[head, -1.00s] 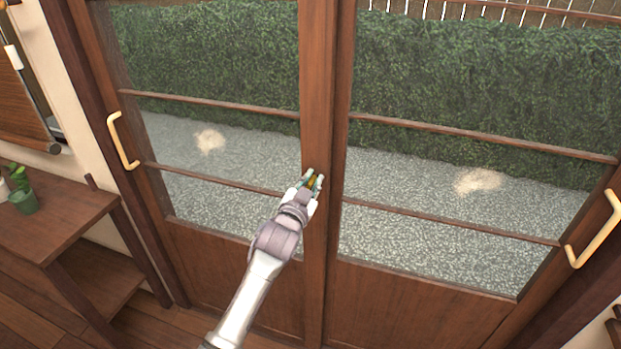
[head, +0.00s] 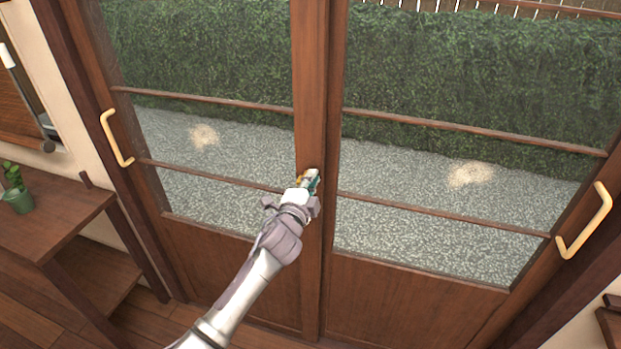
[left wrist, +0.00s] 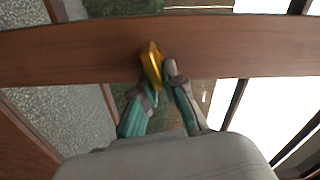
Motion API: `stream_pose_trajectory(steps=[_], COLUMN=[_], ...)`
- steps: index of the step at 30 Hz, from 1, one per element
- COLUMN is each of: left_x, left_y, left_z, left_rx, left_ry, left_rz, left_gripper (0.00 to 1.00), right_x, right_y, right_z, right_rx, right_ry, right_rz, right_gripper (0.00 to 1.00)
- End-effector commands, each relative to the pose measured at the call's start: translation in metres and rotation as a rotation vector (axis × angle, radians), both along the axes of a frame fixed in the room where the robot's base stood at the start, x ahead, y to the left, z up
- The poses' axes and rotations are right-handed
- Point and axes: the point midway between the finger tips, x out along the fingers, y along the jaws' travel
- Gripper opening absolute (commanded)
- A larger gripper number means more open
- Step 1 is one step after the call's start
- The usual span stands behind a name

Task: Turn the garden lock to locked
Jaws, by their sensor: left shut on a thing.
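The garden lock (left wrist: 152,64) is a small brass-gold knob on the brown middle stile where the two sliding doors meet. In the left wrist view it sits tilted on the wood, its lower end between the fingertips. My left gripper (left wrist: 160,85) is shut on it. In the head view my left gripper (head: 308,182) covers most of the lock, and only a bit of gold (head: 299,181) shows beside the fingers. My right gripper is in neither view.
The left door (head: 230,270) has a pale handle (head: 117,138) at its far left, the right door a pale handle (head: 587,221) at the right. A wooden shelf (head: 60,228) with a potted plant (head: 18,190) stands at the left. Gravel and a hedge lie beyond the glass.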

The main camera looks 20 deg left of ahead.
Motion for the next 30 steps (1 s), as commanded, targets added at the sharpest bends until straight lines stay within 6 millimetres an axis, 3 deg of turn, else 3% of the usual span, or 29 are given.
stream_pose_trajectory(steps=[12, 30], left_x=[0.0004, 0.0008], left_y=[0.005, 0.0069], left_z=[-0.0058, -0.0059], left_rx=[0.227, 0.273], left_ry=[-0.001, -0.002], left_rz=[0.012, 0.016], left_gripper=[0.0, 0.0], right_x=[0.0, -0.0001], right_y=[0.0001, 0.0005], right_z=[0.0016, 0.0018], right_rx=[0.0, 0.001], right_ry=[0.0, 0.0], right_rz=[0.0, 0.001], right_gripper=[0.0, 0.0])
